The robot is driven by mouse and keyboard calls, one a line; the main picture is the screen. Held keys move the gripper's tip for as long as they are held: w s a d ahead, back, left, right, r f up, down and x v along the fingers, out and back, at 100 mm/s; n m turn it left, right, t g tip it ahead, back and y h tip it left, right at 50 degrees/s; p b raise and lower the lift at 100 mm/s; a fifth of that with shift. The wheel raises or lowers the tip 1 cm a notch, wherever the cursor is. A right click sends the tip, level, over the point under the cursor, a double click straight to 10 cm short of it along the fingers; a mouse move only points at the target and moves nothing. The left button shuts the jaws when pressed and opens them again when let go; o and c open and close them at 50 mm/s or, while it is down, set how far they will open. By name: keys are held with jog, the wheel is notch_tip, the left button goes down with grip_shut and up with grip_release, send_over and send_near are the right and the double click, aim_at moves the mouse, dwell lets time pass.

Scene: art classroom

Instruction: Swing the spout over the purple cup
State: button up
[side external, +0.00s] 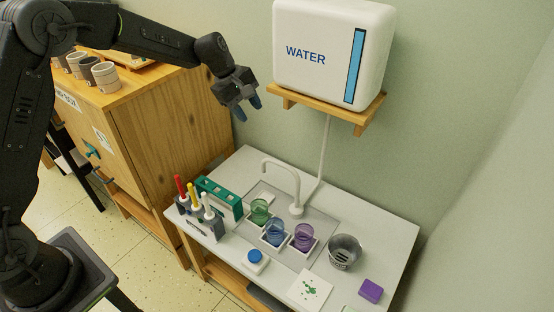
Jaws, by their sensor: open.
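The white spout (278,164) curves from a post on the small white table, under the water tank. Its outlet end hangs to the left, near the green cup (259,210). The purple cup (304,236) stands in a white square holder at the right of the row. The blue cup (274,233) stands between the green and purple cups.
The water tank (333,52) sits on a wooden shelf above the table. A teal rack (219,197) and several colored markers stand at the left. A metal bucket (345,251) stands right of the purple cup. A wooden cabinet (170,125) is at the left.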

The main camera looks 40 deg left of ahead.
aim_at(279, 162)
jog(key=w+d+f+n, duration=0.1)
jog(key=w+f, duration=0.1)
jog(key=f, duration=0.5)
jog(key=w+d+f+n, duration=0.1)
jog(key=w+f, duration=0.2)
jog(key=f, duration=0.4)
jog(key=w+d+f+n, duration=0.1)
jog(key=w+d+f, duration=0.1)
jog(key=f, duration=0.5)
jog(key=shift+w+f+h, duration=0.1)
jog(key=shift+w+h, duration=0.1)
jog(key=shift+h, duration=0.2)
jog(key=shift+c, duration=0.4)
grip_shut()
